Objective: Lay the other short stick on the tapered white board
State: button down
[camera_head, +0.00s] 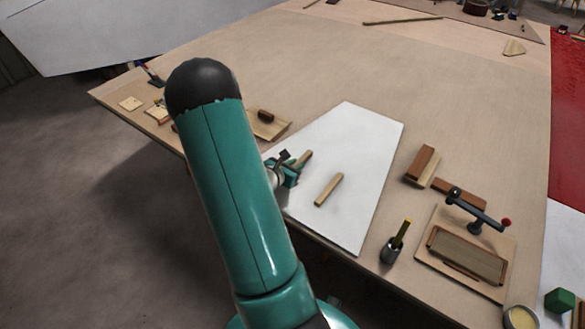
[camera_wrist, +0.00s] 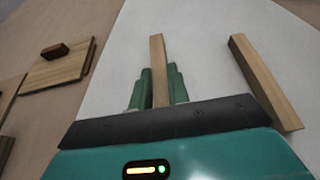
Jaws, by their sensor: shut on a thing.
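The tapered white board (camera_head: 350,150) lies on the big wooden table; it also fills the middle of the wrist view (camera_wrist: 210,40). One short stick (camera_head: 329,189) lies on the board, to the right of my gripper; it shows at the right in the wrist view (camera_wrist: 264,80). My gripper (camera_head: 293,165) is over the left part of the board. Its green fingers (camera_wrist: 160,85) are shut on the other short stick (camera_wrist: 157,60), which points away from me. In the head view this held stick (camera_head: 305,158) is partly hidden by the gripper. I cannot tell whether it touches the board.
Left of the board is a wooden plate with a dark block (camera_head: 265,117). To the right are reddish-brown blocks (camera_head: 422,163), a cup with a brush (camera_head: 391,249) and a framed tray with a lever (camera_head: 467,254). The table behind the board is mostly clear.

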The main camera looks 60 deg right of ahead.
jog(key=shift+w+a+f, duration=0.1)
jog(key=shift+w+f, duration=0.05)
jog(key=shift+f, duration=0.5)
jog(key=shift+w+f, duration=0.1)
jog(key=shift+f, duration=0.5)
jog(key=shift+s+f, duration=0.1)
jog(key=c, duration=1.3)
grip_release()
jog(key=shift+c, duration=0.2)
